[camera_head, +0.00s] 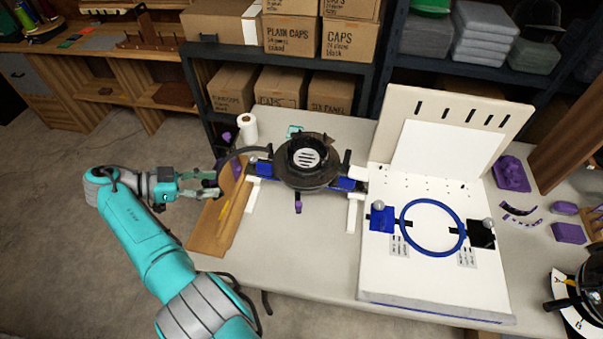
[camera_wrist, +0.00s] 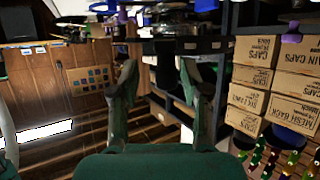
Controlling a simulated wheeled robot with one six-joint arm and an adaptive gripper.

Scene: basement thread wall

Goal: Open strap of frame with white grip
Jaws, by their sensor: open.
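A dark round cap frame (camera_head: 305,164) sits on a blue-and-white stand at the middle of the table. A thin dark curved band (camera_head: 229,157), which looks like its strap, arcs from its left side out toward my gripper. A white part shows at the stand's right end (camera_head: 356,172), but I cannot tell whether it is the white grip. My gripper (camera_head: 209,184) is beside the left end of this assembly, close to the band; contact cannot be told. In the wrist view my gripper (camera_wrist: 158,90) has its fingers apart with nothing clearly between them.
A white board with a blue hoop (camera_head: 402,230) stands to the right. A white roll (camera_head: 247,128) stands behind. Boxes (camera_head: 290,37) fill the back shelves. The front left tabletop is clear.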

